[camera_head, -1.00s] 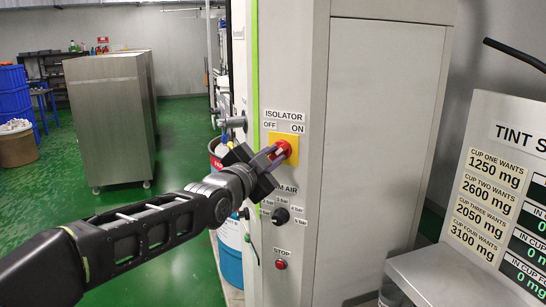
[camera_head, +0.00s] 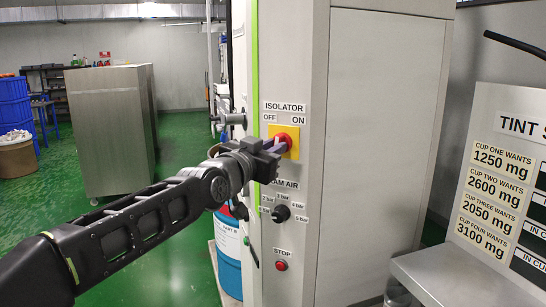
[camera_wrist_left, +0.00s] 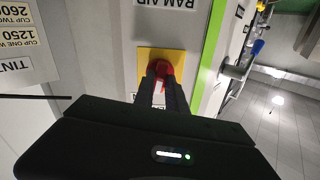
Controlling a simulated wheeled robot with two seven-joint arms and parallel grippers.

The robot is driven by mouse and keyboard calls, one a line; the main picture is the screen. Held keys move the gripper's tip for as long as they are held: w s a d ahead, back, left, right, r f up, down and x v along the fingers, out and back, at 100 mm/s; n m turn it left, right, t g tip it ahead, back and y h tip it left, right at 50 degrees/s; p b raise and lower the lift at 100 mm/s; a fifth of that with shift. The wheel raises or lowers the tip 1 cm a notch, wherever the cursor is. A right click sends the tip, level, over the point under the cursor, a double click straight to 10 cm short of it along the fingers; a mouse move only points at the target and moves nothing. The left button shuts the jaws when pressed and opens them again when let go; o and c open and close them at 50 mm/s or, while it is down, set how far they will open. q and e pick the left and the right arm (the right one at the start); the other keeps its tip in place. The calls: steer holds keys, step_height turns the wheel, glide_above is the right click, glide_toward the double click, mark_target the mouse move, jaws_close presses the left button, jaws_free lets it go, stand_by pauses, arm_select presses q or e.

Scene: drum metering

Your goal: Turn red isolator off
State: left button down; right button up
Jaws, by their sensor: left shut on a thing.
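The red isolator knob (camera_head: 284,140) sits on a yellow square plate (camera_head: 292,152) on the grey cabinet's front, below the ISOLATOR label with OFF at left and ON at right. My left gripper (camera_head: 277,145) reaches it from the left and is shut on the knob. In the left wrist view the red knob (camera_wrist_left: 160,70) shows between the dark fingers (camera_wrist_left: 161,88), in front of the yellow plate. The fingers hide part of the knob, so its exact pointing direction is hard to tell. My right gripper is not in view.
Below the isolator are a black RAM AIR knob (camera_head: 282,213) and a red STOP button (camera_head: 281,265). A steel shelf (camera_head: 455,275) and the tint sign (camera_head: 510,185) stand at right. A blue drum (camera_head: 229,262) stands left of the cabinet. Green floor lies open at left.

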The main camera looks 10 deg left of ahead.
arm_select(q)
steer(key=n, duration=1)
steer(key=shift+n, duration=0.4)
steer(key=c, duration=1.4)
jaws_free()
steer(key=shift+o, duration=0.2)
steer(key=shift+s+b, duration=0.1)
steer(key=shift+b, duration=0.2)
steer(key=v, duration=0.7)
steer(key=shift+s+b, duration=0.3)
steer(key=shift+b, duration=0.15)
